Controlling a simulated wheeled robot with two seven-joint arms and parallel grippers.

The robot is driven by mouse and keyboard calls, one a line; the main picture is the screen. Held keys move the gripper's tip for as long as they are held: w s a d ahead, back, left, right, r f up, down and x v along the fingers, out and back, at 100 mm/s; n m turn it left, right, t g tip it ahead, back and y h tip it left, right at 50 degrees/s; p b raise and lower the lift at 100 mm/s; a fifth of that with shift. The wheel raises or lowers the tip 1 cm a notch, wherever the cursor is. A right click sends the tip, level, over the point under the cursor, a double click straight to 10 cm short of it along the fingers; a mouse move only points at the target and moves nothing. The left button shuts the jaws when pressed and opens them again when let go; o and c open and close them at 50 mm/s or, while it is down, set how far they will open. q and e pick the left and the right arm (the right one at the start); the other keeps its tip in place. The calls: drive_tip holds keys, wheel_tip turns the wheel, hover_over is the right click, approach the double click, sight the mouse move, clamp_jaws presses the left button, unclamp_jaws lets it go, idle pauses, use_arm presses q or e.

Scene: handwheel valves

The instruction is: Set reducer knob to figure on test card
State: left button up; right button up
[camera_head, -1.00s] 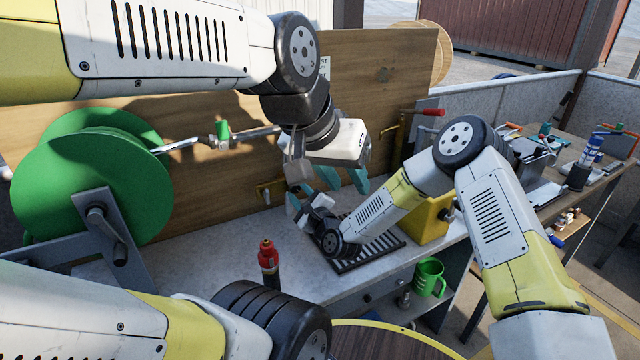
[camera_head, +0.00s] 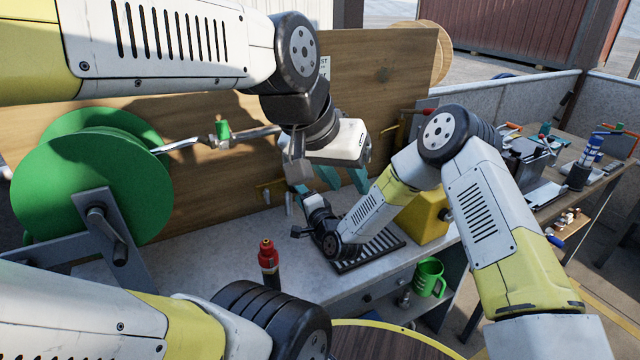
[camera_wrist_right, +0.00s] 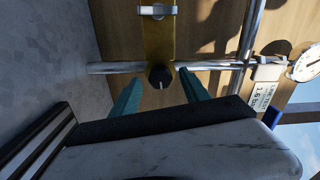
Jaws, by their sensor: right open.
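In the right wrist view a black round knob (camera_wrist_right: 160,76) with a pale mark sits on a brass-coloured plate (camera_wrist_right: 159,40) by a metal pipe. My right gripper (camera_wrist_right: 161,86) is open, with teal fingers on either side of the knob in the picture; contact cannot be told. The test card (camera_wrist_right: 263,97) seems to read "LINE TEST 1.6 bar" and appears sideways near a round white gauge (camera_wrist_right: 307,64). In the head view the card (camera_head: 324,68) is mostly hidden by my left arm. My left gripper (camera_head: 344,181) is open and empty before the board.
A green hose reel (camera_head: 85,180) stands at the left. A red bottle (camera_head: 268,262) stands on the grey bench (camera_head: 215,255).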

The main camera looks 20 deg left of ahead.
drive_tip(key=shift+v, duration=2.8)
drive_tip(key=v, duration=0.8)
drive_tip(key=w+d+r+n+g+h, duration=0.2)
drive_tip(key=w+d+r+n+h, duration=0.2)
drive_tip(key=w+d+r+n, duration=0.35)
drive_tip(key=s+d+r+h, duration=0.15)
drive_tip(key=d+r, duration=0.25)
drive_tip(key=d, duration=0.4)
drive_tip(key=d+r+h, duration=0.3)
drive_tip(key=d+r, duration=0.2)
drive_tip(key=d, duration=0.2)
drive_tip(key=s+d+r+g+h, duration=0.1)
drive_tip(key=s+d+r, duration=0.3)
drive_tip(key=s+d, duration=0.4)
drive_tip(key=s+d+r+m+g+h, duration=0.1)
drive_tip(key=s+d+r, duration=0.3)
drive_tip(key=s+d, duration=0.5)
drive_tip(key=s+g+h, duration=0.1)
drive_tip(key=s, duration=0.4)
drive_tip(key=shift+s+g, duration=0.2)
drive_tip(key=shift+g, duration=0.1)
